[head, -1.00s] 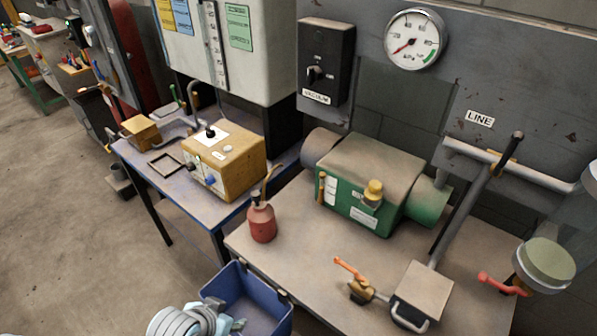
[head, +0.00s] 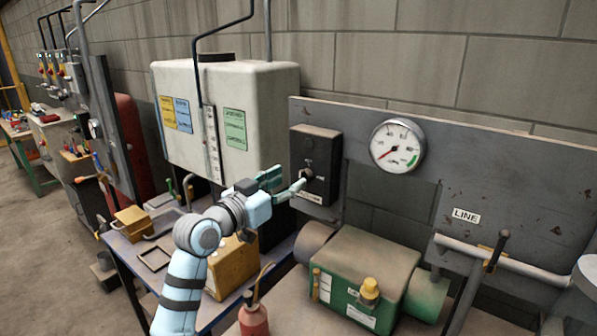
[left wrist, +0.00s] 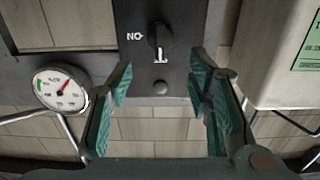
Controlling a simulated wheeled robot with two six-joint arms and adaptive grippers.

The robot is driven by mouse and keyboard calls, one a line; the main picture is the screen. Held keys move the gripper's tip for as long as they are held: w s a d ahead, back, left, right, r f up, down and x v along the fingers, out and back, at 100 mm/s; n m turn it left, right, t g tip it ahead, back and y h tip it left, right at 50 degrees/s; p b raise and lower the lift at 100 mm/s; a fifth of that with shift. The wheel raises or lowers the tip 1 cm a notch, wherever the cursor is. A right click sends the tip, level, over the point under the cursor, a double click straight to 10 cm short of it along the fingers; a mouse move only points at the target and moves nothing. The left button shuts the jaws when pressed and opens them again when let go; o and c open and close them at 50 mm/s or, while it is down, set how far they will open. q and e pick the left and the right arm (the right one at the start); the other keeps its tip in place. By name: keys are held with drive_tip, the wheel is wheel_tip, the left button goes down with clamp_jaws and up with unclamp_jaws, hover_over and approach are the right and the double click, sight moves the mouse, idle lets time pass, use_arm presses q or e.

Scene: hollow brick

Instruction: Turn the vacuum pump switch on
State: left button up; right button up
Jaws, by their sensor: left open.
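The black vacuum switch box (head: 325,150) is mounted on the grey panel, with a label below it partly hidden by my gripper. In the left wrist view the switch box (left wrist: 185,12) shows a dark rotary knob (left wrist: 159,38) with a pale mark, beside lettering on its left. My left gripper (head: 287,183) is in front of the lower left of the box in the head view. In the left wrist view its green-padded fingers (left wrist: 161,70) are apart with nothing between them, and the knob lies beyond the tips. I cannot tell whether a fingertip touches the box. My right gripper is out of view.
A round pressure gauge (head: 397,145) is on the panel right of the box, its needle low. A white tank (head: 270,90) stands to the left. Below are a green pump (head: 345,290), a yellow box (head: 225,278) and a red oil can (head: 254,318).

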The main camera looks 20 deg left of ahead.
sight(300, 174)
use_arm(q)
drive_tip(key=x, duration=0.5)
drive_tip(key=shift+w+d, duration=0.1)
drive_tip(key=shift+w, duration=0.25)
drive_tip(key=shift+c, duration=0.3)
clamp_jaws()
